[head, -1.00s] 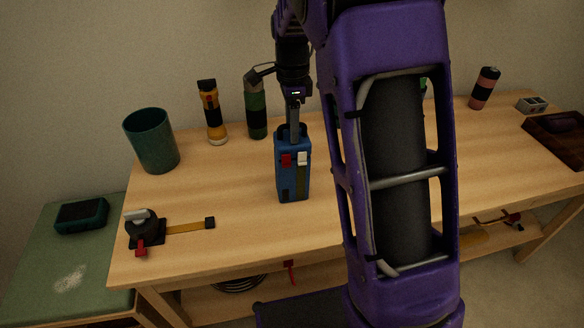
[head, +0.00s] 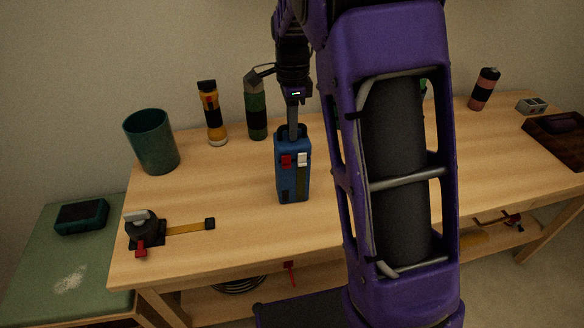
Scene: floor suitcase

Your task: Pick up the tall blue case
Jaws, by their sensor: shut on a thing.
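The tall blue case (head: 292,178) stands upright on the wooden workbench in the head view, near the middle. It has a red patch and a white patch on its front and a raised rim at its top. My gripper (head: 293,132) comes straight down from above, with its fingers at the top of the case. It is shut on the case's top part. The exact contact of the fingertips is too small to see. The case appears to rest on the bench.
Behind the case stand a green bottle (head: 256,108) and a yellow-black flashlight (head: 213,115). A teal cup (head: 152,142) is at the left. A tape measure (head: 143,228) lies front left on the workbench (head: 225,190). My purple arm hides the bench right of the case.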

